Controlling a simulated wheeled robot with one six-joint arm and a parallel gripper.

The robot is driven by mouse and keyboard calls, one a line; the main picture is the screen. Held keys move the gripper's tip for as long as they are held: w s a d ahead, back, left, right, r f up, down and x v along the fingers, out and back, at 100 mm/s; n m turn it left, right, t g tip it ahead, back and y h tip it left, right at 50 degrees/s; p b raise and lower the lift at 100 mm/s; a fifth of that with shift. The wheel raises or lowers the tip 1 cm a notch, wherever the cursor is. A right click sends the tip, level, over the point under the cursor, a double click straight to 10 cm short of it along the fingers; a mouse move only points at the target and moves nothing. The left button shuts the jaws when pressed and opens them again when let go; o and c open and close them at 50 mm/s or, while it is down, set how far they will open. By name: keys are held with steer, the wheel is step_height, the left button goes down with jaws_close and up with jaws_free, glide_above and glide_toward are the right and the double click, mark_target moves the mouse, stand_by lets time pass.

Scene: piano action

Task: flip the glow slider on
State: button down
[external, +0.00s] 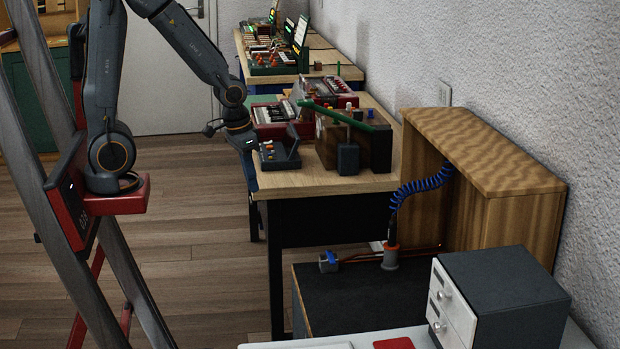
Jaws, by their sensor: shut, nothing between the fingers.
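I cannot make out a glow slider for certain; the controls on the devices are too small to tell apart. My gripper (248,165) is shut and empty, pointing down at the left edge of the nearer wooden table (352,184). It is just left of a small dark device (279,156) with an upright black piece. Whether it touches that device or the table edge cannot be told. Behind it is a red-cased device with a pale panel (274,113). A brown box (335,140) with knobs and a green bar stands to the right.
A red device with several knobs (328,90) stands behind. A farther table (325,72) holds several electronic units. A wooden cabinet (515,225) stands at the right wall, with a blue coiled cord (424,185) beside it.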

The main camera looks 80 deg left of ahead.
step_height(320, 180, up, 6)
steer(key=w+a+n+p, duration=0.3)
steer(key=n+p, duration=0.3)
steer(key=p, duration=0.1)
steer(key=w+a+n, duration=0.2)
steer(key=a+n, duration=0.5)
steer(key=a, duration=0.2)
steer(key=s+a+f+n+t, duration=0.1)
steer(key=s+a+n, duration=0.2)
steer(key=a+n, duration=0.6)
steer(key=s+a+f+n+t, duration=0.1)
steer(key=s+a+n, duration=0.3)
steer(key=a+n, duration=0.6)
steer(key=a, duration=0.8)
steer(key=shift+a+n, duration=0.3)
steer(key=shift+a, duration=0.05)
steer(key=shift+f, duration=0.2)
